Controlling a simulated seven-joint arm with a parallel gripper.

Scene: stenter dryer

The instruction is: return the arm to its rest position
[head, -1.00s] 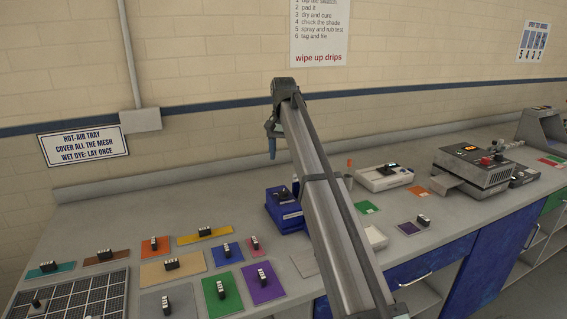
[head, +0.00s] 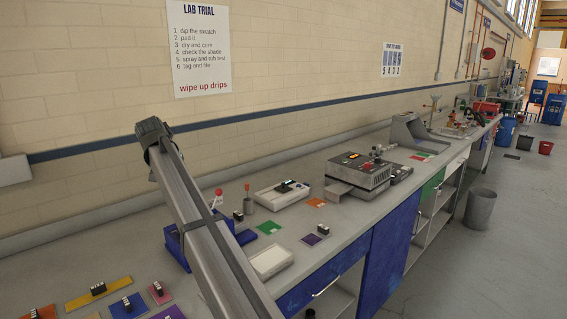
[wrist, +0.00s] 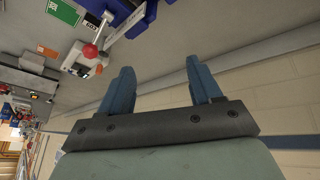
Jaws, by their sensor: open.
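My gripper (wrist: 164,90) shows in the wrist view with its two blue fingers spread apart and nothing between them. Beyond the fingers are the grey bench edge and the brick wall. In the head view my arm rises from the bottom over the bench, and its raised upper end stands before the wall. The gripper itself is hidden or cannot be made out there.
The grey bench (head: 110,248) runs along the wall. Colour swatches with black holders lie at the lower left. The floor at right is mostly clear.

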